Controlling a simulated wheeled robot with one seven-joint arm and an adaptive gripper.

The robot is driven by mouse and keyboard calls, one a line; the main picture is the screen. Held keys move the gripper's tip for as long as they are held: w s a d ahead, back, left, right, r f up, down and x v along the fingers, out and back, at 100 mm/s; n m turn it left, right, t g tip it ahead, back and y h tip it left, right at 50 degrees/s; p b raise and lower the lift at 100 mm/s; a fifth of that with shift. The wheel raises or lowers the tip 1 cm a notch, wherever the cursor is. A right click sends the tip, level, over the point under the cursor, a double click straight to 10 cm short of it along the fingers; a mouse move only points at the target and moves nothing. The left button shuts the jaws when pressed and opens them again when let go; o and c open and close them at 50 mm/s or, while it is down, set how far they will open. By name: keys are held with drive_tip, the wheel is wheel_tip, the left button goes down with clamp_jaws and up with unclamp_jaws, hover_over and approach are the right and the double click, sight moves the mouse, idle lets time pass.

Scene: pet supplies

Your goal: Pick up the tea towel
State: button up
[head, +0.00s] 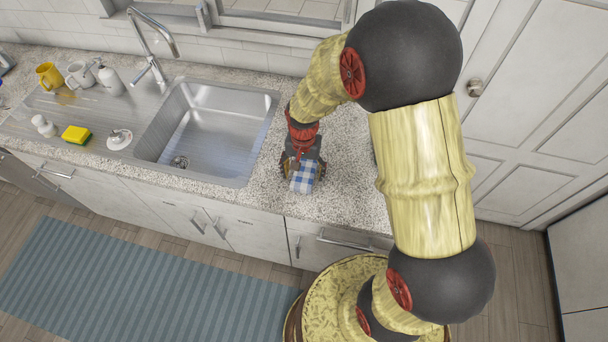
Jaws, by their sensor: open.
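The tea towel (303,178), a small blue and white checked cloth, lies on the speckled countertop just right of the sink, near the counter's front edge. My gripper (300,170) points down right over the towel, and its body hides the towel's far part. The jaws are open, with a finger at either side of the cloth. From this view I cannot tell whether the fingers touch it.
A steel sink (212,130) with a tall tap (149,45) is to the left. The countertop (345,190) right of the towel is clear. A blue striped rug (140,275) lies below.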

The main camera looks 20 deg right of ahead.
drive_tip(key=shift+f, duration=0.65)
drive_tip(key=shift+c, duration=0.8)
drive_tip(key=c, duration=1.1)
drive_tip(key=shift+r, duration=0.15)
